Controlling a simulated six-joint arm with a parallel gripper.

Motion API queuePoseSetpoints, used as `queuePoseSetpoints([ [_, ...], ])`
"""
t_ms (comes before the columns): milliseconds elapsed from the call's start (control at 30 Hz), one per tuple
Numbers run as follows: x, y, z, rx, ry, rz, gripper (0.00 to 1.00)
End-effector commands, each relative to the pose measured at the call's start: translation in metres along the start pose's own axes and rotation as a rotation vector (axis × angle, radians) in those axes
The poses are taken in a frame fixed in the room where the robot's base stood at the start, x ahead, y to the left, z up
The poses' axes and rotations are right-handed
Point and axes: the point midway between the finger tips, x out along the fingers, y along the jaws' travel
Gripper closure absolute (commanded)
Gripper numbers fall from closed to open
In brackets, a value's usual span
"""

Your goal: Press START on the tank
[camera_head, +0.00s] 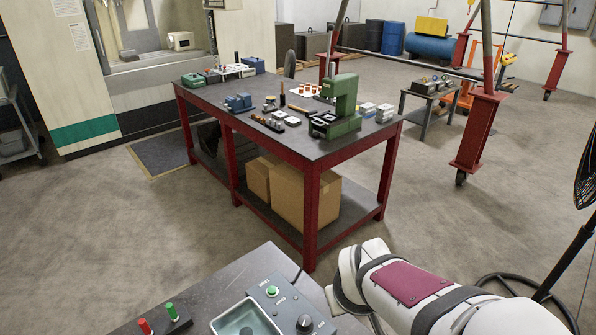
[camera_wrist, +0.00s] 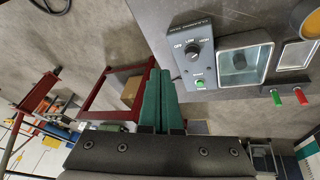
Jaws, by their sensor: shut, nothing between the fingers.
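The tank (camera_head: 217,321) is at the bottom of the head view, a metal basin set in a dark top. Its control panel (camera_head: 290,303) has a green button (camera_head: 272,291) and a black knob (camera_head: 304,323). In the wrist view the panel (camera_wrist: 186,24) shows the knob (camera_wrist: 192,48) and the green START button (camera_wrist: 200,84), beside the tank's basin (camera_wrist: 245,62). My gripper (camera_wrist: 158,66), with green fingers, is shut and empty. In that view its tips lie left of the button, apart from it. The height gap is unclear. The head view does not show the gripper.
Red and green handled tools (camera_head: 145,326) (camera_head: 172,312) stand beside the tank. A red-framed workbench (camera_head: 240,137) with a green press (camera_head: 343,103) stands beyond a strip of open floor. A black fan stand (camera_head: 566,255) is at the right.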

Motion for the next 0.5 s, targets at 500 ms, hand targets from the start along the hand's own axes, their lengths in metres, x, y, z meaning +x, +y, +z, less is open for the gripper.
queuePoseSetpoints([
  [500,0.092,-0.103,-0.147,-0.779,0.463,-0.03,1.0],
])
